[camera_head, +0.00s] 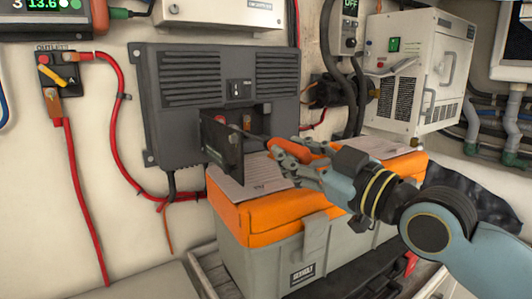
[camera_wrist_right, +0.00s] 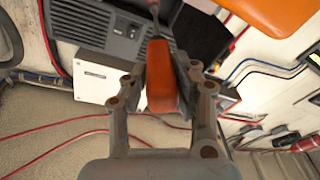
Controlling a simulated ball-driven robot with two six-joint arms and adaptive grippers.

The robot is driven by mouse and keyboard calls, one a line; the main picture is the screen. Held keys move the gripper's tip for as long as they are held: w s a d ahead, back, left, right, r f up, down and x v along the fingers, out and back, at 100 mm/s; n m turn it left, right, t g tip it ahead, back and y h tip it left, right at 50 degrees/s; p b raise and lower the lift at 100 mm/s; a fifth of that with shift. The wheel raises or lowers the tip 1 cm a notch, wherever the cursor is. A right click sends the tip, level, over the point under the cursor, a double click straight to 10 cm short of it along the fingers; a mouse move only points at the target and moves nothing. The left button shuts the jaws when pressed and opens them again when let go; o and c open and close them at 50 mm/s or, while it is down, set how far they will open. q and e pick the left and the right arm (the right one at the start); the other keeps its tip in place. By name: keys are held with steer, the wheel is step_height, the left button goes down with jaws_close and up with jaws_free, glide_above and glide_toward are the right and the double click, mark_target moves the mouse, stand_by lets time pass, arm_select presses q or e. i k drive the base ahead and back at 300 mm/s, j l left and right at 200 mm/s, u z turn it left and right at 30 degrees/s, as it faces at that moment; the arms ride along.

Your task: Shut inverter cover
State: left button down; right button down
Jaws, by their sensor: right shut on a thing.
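The inverter (camera_head: 180,95) is a dark grey wall box with louvred vents and a small switch. Its cover (camera_head: 221,150), a dark flat panel at the lower front, stands open and swung outward. A recess with small red and brass-coloured parts shows beside it. My right gripper (camera_head: 285,156) is just right of the open cover, shut on an orange-handled screwdriver (camera_head: 288,146). The thin shaft points towards the inverter. In the right wrist view, the orange handle (camera_wrist_right: 161,80) lies between the fingers. Whether the shaft touches the cover is unclear. My left gripper is not in view.
A grey toolbox with an orange lid (camera_head: 265,230) stands below the inverter, papers (camera_head: 245,182) on top. A red cable (camera_head: 124,120) loops left of the inverter. A white unit (camera_head: 420,70) stands at right.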

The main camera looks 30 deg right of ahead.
mark_target(215, 145)
steer(key=k+l, duration=0.2)
steer(key=k, duration=0.3)
steer(key=k+l, duration=0.15)
steer(key=k, duration=0.3)
